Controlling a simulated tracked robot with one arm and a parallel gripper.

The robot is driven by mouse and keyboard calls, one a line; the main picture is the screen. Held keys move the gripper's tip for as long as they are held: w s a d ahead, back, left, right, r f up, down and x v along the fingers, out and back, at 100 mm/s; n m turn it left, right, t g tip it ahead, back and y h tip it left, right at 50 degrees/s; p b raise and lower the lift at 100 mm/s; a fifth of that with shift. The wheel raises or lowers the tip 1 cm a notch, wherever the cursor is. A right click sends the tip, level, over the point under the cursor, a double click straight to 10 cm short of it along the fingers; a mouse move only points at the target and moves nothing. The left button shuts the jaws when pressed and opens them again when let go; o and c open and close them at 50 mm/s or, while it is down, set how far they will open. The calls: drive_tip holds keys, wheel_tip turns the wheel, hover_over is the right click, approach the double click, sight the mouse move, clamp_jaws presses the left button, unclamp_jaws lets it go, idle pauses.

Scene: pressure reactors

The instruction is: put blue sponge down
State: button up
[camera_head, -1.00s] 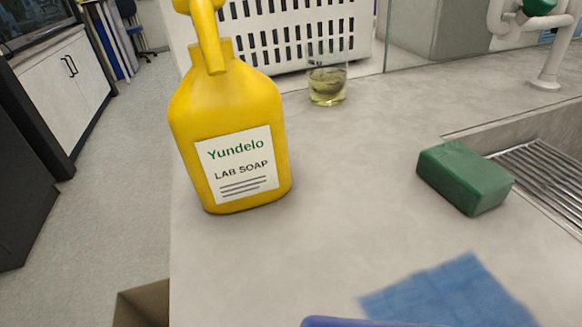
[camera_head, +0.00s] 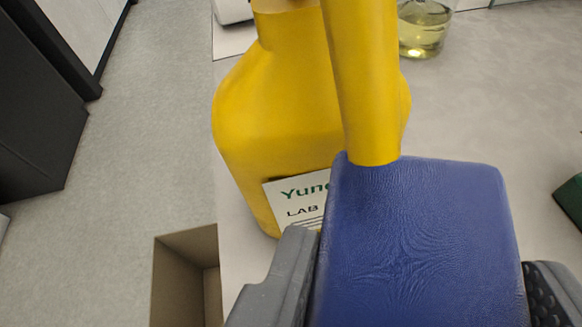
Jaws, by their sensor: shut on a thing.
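My gripper (camera_head: 420,285) has one grey finger on each side of a dark blue sponge (camera_head: 425,220) and is shut on it. The sponge fills the lower middle of the view, above the worktop (camera_head: 490,110). The yellow lab soap bottle (camera_head: 285,110) stands just beyond it. The bottle's spout (camera_head: 365,80) points down towards me, and its tip meets the sponge's far edge in the picture. I cannot tell whether they touch. The sponge hides part of the bottle's label and the worktop below.
A glass beaker (camera_head: 425,30) with yellowish liquid stands behind the bottle. A green sponge (camera_head: 572,200) shows at the right edge. The worktop between them is clear. An open brown box (camera_head: 185,275) is below the worktop's left edge, beside open floor (camera_head: 150,140).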

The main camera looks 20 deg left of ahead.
sight(351, 283)
drive_tip(key=shift+w+a+f, duration=0.15)
drive_tip(key=shift+w+a, duration=0.65)
drive_tip(key=shift+w, duration=0.3)
drive_tip(key=shift+f+b, duration=0.3)
drive_tip(key=shift+f, duration=1.45)
drive_tip(key=o, duration=1)
drive_tip(key=shift+s, duration=0.1)
drive_tip(key=v, duration=1.1)
drive_tip(key=shift+s+r, duration=0.25)
drive_tip(key=shift+s, duration=0.1)
